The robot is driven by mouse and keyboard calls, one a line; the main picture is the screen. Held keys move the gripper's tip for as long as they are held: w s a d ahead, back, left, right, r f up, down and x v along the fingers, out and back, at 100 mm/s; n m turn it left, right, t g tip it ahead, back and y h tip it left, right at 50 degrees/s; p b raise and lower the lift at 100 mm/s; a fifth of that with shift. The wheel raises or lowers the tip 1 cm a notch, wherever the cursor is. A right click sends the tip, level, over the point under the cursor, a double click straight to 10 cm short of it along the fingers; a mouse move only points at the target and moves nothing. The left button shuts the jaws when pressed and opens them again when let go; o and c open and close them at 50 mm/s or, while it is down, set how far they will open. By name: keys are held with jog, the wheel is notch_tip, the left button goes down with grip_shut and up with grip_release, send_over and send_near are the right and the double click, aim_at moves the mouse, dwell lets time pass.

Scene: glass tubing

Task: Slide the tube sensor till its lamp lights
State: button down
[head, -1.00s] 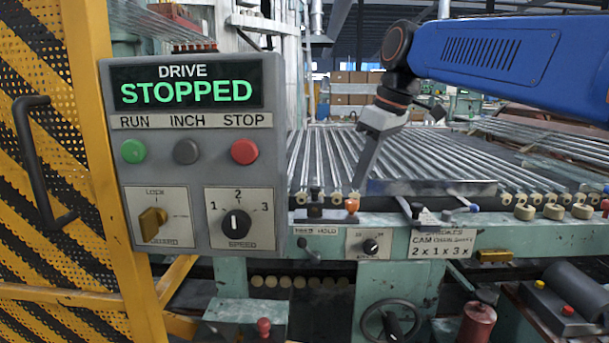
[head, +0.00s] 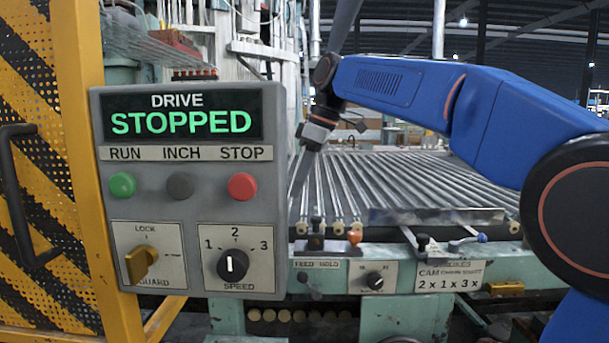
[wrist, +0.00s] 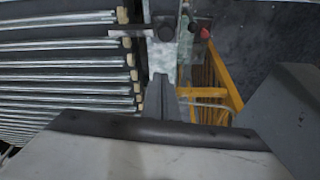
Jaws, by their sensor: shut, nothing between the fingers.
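A small black slider with an upright knob (head: 316,238), which may be the tube sensor, sits on the front rail at the end of the glass tubes (head: 400,180). An orange-red knob (head: 354,238) is just right of it. No lit lamp shows on it. My gripper (head: 299,178) is shut and empty, reaching down above the left end of the tubes; its tip is close to the control panel's edge and partly hidden. In the wrist view my shut fingers (wrist: 162,82) point toward a black knob (wrist: 166,33) on the rail, apart from it; a red knob (wrist: 205,33) lies to its right.
The control panel (head: 190,275) reads DRIVE STOPPED and hides the rail's left part. A yellow guard (head: 80,150) stands at far left. Another rail fitting with a black knob and blue-tipped lever (head: 440,243) is to the right. A metal plate (head: 440,217) lies above the rail.

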aim_at(314, 217)
jog(key=shift+s+d+f, duration=0.1)
jog(key=shift+d+f, duration=0.3)
jog(key=shift+f, duration=0.5)
jog(key=shift+s+d+f, duration=0.1)
jog(key=shift+d+f, duration=0.25)
jog(key=shift+f, duration=0.55)
jog(key=shift+d+f, duration=0.4)
jog(key=shift+f, duration=0.5)
jog(key=shift+d, duration=0.1)
jog(key=shift+s+d, duration=0.1)
jog(key=shift+d, duration=0.5)
